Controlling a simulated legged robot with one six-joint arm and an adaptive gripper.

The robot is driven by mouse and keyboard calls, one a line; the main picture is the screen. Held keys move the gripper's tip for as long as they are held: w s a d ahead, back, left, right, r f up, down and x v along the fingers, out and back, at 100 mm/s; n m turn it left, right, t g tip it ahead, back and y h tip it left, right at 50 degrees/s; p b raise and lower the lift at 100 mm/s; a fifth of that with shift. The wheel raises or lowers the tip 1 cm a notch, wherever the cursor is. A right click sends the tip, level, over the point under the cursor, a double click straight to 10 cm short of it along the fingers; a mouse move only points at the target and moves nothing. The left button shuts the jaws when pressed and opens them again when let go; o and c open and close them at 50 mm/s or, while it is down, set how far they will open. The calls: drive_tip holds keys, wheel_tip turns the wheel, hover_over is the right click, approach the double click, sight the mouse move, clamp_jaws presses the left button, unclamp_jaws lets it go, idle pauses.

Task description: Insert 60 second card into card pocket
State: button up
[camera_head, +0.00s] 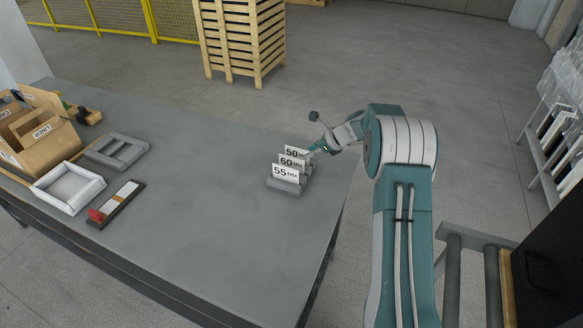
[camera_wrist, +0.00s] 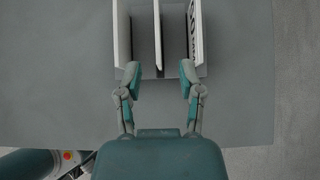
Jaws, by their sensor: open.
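The 60 second card (camera_head: 291,163) stands upright in a grey slotted rack (camera_head: 286,187), between the 55 card (camera_head: 285,173) in front and the 50 card (camera_head: 294,152) behind. In the wrist view it is the thin middle card (camera_wrist: 158,35), seen from above. My gripper (camera_wrist: 160,73) is open, its two fingertips to either side of that card's near end. The right fingertip is close to the right-hand card (camera_wrist: 194,30). In the head view my gripper (camera_head: 314,150) is at the cards' right end. I cannot tell which thing is the card pocket.
At the table's left are a dark board with a white strip and red part (camera_head: 116,204), a white tray (camera_head: 68,188), a grey divided frame (camera_head: 117,151) and cardboard boxes (camera_head: 42,132). The table (camera_head: 210,220) is clear between them and the rack.

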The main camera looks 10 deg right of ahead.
sight(291, 162)
drive_tip(key=x, duration=0.9)
drive_tip(key=shift+a+f, duration=0.2)
drive_tip(key=shift+f, duration=0.2)
clamp_jaws()
